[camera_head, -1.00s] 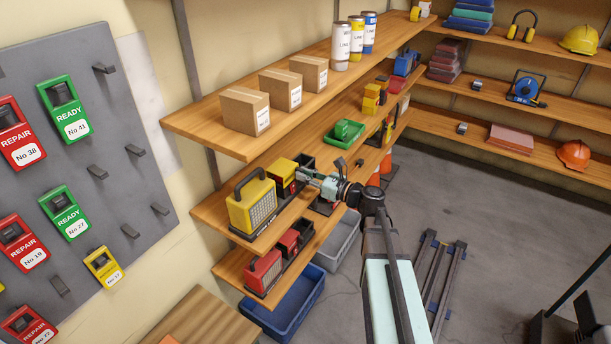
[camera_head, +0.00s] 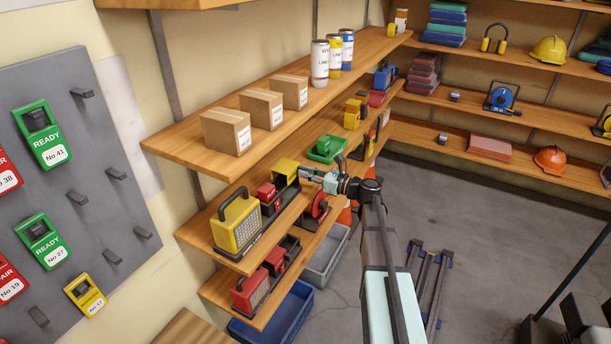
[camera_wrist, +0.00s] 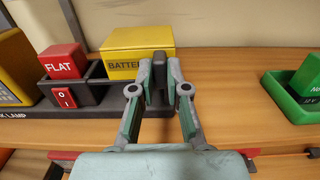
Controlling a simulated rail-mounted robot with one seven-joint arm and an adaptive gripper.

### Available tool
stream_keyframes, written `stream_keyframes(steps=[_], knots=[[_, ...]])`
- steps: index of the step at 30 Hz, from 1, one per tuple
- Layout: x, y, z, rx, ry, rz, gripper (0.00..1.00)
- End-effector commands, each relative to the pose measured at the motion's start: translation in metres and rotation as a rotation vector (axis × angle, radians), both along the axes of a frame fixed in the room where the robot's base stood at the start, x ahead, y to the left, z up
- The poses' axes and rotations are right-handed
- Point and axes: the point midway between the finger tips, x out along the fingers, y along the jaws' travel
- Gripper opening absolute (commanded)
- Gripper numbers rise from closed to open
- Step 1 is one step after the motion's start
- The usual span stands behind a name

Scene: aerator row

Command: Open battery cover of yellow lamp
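The yellow lamp (camera_head: 236,222) stands on the middle shelf, and its edge shows in the wrist view (camera_wrist: 14,65). To its right on the same dark base is a dark bay (camera_wrist: 75,88) with a red block marked FLAT (camera_wrist: 62,62) exposed in it. A red switch (camera_wrist: 64,99) is on the bay's front. The yellow battery cover (camera_wrist: 130,45) sits right of the bay, clear of the red block; it also shows in the head view (camera_head: 285,170). My gripper (camera_wrist: 160,80) appears shut on the cover's dark upright handle (camera_wrist: 160,68). The fingers partly hide the cover's lettering.
A green block in a green tray (camera_wrist: 290,100) is to the right on the shelf. A red lamp (camera_head: 250,290) stands on the shelf below. Cardboard boxes (camera_head: 262,107) stand on the shelf above. Bare shelf lies between the cover and the green tray.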

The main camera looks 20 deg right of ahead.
Motion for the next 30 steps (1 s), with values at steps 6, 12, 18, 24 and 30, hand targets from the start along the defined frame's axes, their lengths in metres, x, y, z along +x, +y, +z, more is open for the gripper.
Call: stream_keyframes(steps=[6,12,18,24,30], knots=[[0.000,0.000,0.000,0.000,0.000,0.000,0.40],[-0.002,-0.001,0.000,0.000,0.000,0.000,0.40],[-0.015,-0.014,0.000,0.000,0.000,-0.003,0.40],[-0.041,-0.041,0.000,0.000,0.000,-0.003,0.40],[-0.067,-0.066,0.000,0.000,0.000,-0.002,0.40]])
